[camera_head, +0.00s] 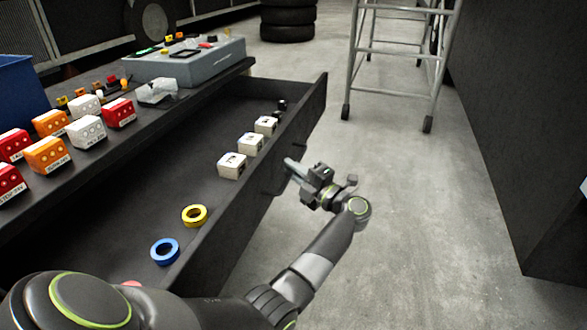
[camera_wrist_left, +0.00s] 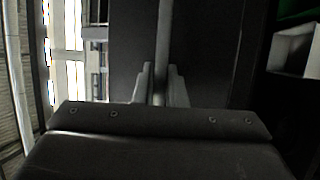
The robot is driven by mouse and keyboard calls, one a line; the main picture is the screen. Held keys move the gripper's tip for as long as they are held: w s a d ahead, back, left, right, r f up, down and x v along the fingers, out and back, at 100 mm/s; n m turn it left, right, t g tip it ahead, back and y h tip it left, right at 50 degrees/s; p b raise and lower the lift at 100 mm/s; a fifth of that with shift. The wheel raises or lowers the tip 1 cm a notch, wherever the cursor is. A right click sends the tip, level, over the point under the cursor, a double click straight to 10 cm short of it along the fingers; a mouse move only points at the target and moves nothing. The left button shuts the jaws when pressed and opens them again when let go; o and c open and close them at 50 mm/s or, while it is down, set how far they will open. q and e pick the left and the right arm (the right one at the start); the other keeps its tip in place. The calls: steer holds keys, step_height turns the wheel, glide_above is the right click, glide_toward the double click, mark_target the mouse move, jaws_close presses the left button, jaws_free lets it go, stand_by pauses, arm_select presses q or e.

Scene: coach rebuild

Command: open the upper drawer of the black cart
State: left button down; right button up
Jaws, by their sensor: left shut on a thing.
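The upper drawer (camera_head: 228,226) of the black cart (camera_head: 68,182) stands pulled out, and its inside is exposed. My left gripper (camera_head: 293,167) is at the outer side of the drawer's front panel. In the left wrist view its two fingers (camera_wrist_left: 160,84) are shut on the drawer handle (camera_wrist_left: 163,35), a straight bar running between them. The drawer holds a yellow ring (camera_head: 194,215), a blue ring (camera_head: 164,251), several white boxes (camera_head: 232,166) and small black items (camera_head: 281,105). My left forearm hides the drawer's near end. My right gripper is not in view.
Red, orange and white blocks (camera_head: 86,132), a grey case (camera_head: 186,64) and a blue bin (camera_head: 22,92) are on the cart top. A metal ladder (camera_head: 393,56) and stacked tyres (camera_head: 288,20) stand beyond. Floor (camera_head: 420,220) right of the drawer is clear up to a dark panel (camera_head: 525,110).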

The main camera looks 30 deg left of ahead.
arm_select(q)
steer(key=shift+d+f, duration=0.1)
steer(key=shift+d, duration=0.15)
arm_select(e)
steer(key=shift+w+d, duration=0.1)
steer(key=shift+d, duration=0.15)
arm_select(q)
steer(key=c, duration=1.5)
jaws_free()
steer(key=b+v, duration=0.1)
steer(key=v, duration=1.6)
steer(key=shift+d, duration=0.2)
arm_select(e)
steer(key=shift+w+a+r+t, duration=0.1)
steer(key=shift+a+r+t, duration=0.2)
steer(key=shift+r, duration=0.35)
